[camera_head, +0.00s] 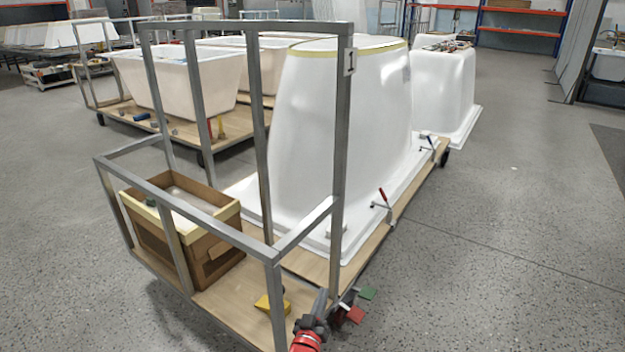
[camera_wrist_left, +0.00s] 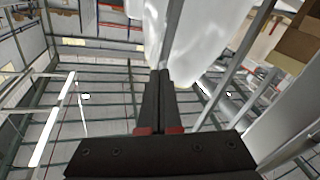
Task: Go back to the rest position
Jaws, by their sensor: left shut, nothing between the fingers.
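My left gripper (camera_head: 320,298) comes in at the bottom middle of the head view, low beside the front corner of the metal-framed cart. Its red and black wrist part shows just behind it. In the left wrist view the two dark fingers (camera_wrist_left: 160,76) are pressed together with nothing between them. A white bathtub shell (camera_head: 330,130) stands upside down on the cart, beyond the gripper, and also fills the top of the left wrist view (camera_wrist_left: 205,40). My right gripper is not in view.
The cart's grey metal frame (camera_head: 343,150) rises close to the gripper. A cardboard box (camera_head: 205,246) sits on its wooden deck. Other carts with tubs stand behind. Open floor (camera_head: 510,240) is on the right.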

